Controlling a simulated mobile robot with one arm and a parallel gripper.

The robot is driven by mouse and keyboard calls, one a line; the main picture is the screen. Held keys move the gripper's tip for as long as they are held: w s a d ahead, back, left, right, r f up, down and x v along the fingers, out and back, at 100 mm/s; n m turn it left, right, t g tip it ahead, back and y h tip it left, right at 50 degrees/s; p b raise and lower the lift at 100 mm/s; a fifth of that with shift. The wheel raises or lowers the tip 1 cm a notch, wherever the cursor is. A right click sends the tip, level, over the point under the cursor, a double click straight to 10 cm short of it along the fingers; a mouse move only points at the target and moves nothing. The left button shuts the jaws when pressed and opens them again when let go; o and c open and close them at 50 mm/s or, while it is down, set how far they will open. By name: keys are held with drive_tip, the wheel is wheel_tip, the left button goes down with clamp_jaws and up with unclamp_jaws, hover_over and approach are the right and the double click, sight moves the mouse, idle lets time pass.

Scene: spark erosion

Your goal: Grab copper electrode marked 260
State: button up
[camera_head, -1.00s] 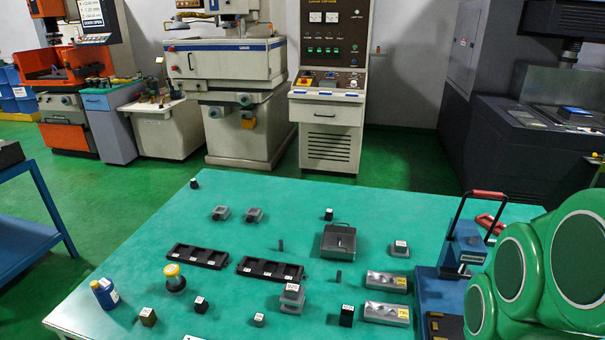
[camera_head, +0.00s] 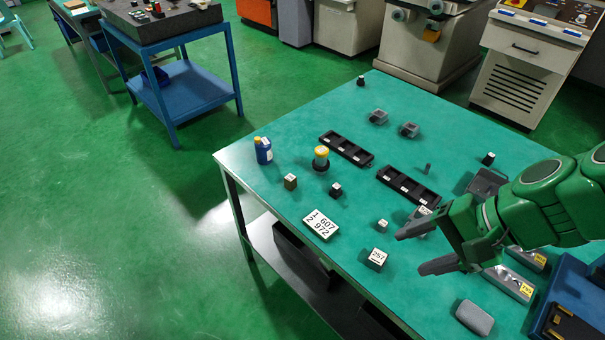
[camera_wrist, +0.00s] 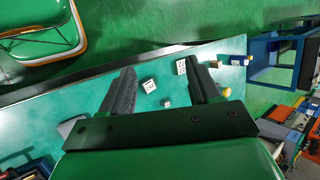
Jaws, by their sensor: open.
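A small brownish block (camera_head: 290,182) with a white top label stands near the table's left edge in the head view. It looks copper-coloured, but its number is too small to read. A dark block (camera_head: 376,258) with a white top that seems to read 257 stands near the front edge; it also shows between my fingers in the wrist view (camera_wrist: 149,86). My gripper (camera_head: 411,253) is open and empty above the table, to the right of the 257 block and well apart from the brownish block.
A white number card (camera_head: 321,225), a dark block (camera_head: 336,189), a small grey block (camera_head: 382,225), a blue bottle (camera_head: 263,150) and a yellow-topped item (camera_head: 321,158) stand nearby. Black trays (camera_head: 346,149) lie behind. A grey rounded item (camera_head: 474,317) lies in front.

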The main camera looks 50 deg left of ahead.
drive_tip(key=w+a+m+g+y, duration=0.1)
drive_tip(key=w+a+m+y, duration=0.1)
drive_tip(key=a, duration=0.7)
drive_tip(key=w+a+m+g+y, duration=0.1)
drive_tip(key=w+a+y, duration=0.15)
drive_tip(key=a, duration=0.65)
drive_tip(key=m+t+y, duration=0.2)
drive_tip(key=m+y, duration=0.1)
drive_tip(key=m, duration=0.6)
hover_over(294, 182)
drive_tip(key=s+d, duration=0.2)
drive_tip(key=d, duration=0.7)
wheel_tip(294, 182, down, 12)
drive_tip(key=a+f+m, duration=0.1)
drive_tip(key=f+m, duration=0.1)
drive_tip(key=f, duration=0.3)
drive_tip(key=w+a+f+m+t, duration=0.1)
drive_tip(key=f, duration=0.4)
drive_tip(key=w+a+f+m+t, duration=0.1)
drive_tip(key=f+m, duration=0.1)
drive_tip(key=f, duration=0.3)
drive_tip(key=shift+a+m+h, duration=0.2)
drive_tip(key=shift+m+h, duration=0.05)
drive_tip(key=shift+m, duration=0.05)
drive_tip(key=shift+x, duration=1)
drive_tip(key=shift+w+x, duration=0.15)
drive_tip(key=shift+x, duration=1.25)
drive_tip(key=shift+w+x, duration=0.15)
drive_tip(key=shift+x, duration=1.25)
drive_tip(key=shift+c, duration=0.4)
